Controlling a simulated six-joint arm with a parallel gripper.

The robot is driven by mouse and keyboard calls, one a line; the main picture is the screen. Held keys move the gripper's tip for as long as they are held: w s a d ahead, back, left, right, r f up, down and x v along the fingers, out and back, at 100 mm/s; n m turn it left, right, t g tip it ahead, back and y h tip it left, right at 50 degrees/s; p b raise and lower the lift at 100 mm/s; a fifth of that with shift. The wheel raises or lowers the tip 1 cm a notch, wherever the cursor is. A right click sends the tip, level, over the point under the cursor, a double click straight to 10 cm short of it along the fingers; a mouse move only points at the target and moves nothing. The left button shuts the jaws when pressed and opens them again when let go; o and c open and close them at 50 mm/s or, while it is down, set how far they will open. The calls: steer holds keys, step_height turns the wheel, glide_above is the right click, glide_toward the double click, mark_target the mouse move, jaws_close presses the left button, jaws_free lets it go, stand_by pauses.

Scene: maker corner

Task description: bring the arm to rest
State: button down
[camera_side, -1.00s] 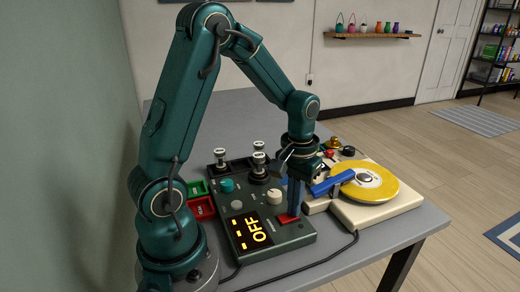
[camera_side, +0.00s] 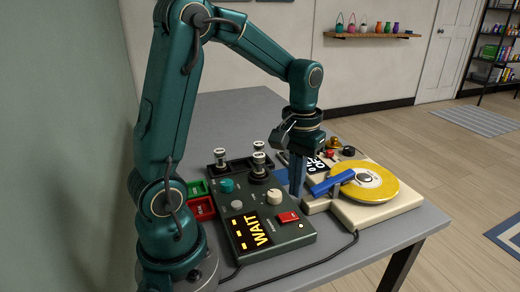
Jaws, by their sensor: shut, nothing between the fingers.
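My gripper (camera_side: 296,190) hangs fingers down above the right part of the dark green control box (camera_side: 265,238), close behind its red rocker switch (camera_side: 288,217). Its fingers are together with nothing between them. The tips look apart from the switch. The box's display (camera_side: 252,231) reads "WAIT" in yellow. The box also carries a teal knob (camera_side: 227,185) and a cream knob (camera_side: 274,196).
To the right stands a cream turntable-like device (camera_side: 376,213) with a yellow disc (camera_side: 368,183) and a blue arm (camera_side: 333,183). Silver-topped cylinders (camera_side: 258,158) stand behind the box. Green (camera_side: 196,188) and red bins (camera_side: 203,208) sit at left. The grey table (camera_side: 228,118) is clear at the back.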

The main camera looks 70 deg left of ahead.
steer(key=shift+r, duration=0.75)
steer(key=shift+d+r, duration=0.1)
steer(key=s+d+r+m+t, duration=0.4)
steer(key=s+d+m+t, duration=0.1)
steer(key=s, duration=0.4)
steer(key=shift+d+r+m+t, duration=0.3)
steer(key=shift+d+r+m, duration=0.15)
steer(key=shift+d, duration=0.8)
